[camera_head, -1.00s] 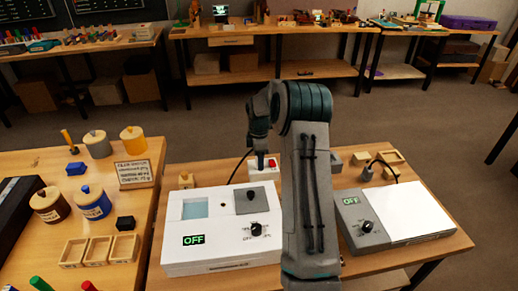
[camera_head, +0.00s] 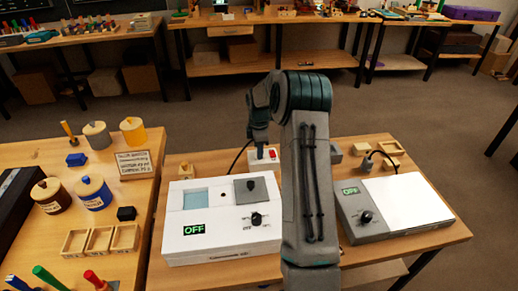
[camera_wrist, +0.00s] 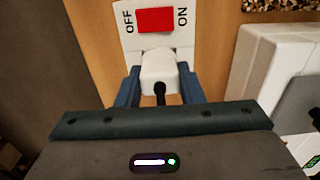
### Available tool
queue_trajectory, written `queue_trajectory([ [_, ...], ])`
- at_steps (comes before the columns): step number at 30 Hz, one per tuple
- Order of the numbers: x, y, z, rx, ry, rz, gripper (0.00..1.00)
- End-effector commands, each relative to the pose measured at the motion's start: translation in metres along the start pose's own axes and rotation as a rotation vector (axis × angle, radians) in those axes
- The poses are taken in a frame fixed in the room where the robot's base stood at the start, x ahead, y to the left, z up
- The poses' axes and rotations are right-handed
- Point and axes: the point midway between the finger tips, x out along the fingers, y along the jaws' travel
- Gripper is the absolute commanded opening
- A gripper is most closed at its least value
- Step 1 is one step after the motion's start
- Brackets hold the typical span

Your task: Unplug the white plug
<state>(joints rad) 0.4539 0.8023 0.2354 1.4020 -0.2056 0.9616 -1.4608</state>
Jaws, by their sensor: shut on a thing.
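The white plug (camera_wrist: 160,68) sits between the two blue fingers of my gripper (camera_wrist: 160,88), which is shut on it, in the wrist view. A black cord (camera_wrist: 160,93) leaves its near end. The plug meets the near part of a white switched socket (camera_wrist: 184,36) with a red rocker (camera_wrist: 155,20) marked OFF and ON. I cannot tell how deep the plug sits. In the head view my gripper (camera_head: 260,147) points down at the socket (camera_head: 254,158) behind the left white device; the plug is not clear there.
A white device (camera_head: 215,255) reading OFF stands in front of the socket. A grey and white device (camera_head: 425,215) is to the right of my arm. Small wooden blocks and trays (camera_head: 391,148) lie behind it. A left bench (camera_head: 50,250) holds jars and trays.

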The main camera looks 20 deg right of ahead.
Motion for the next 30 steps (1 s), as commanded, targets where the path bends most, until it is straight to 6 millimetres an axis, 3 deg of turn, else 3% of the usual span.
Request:
queue_trajectory([
  [30,-0.011,0.0,0.0,0.0,0.0,0.001,0.1],
])
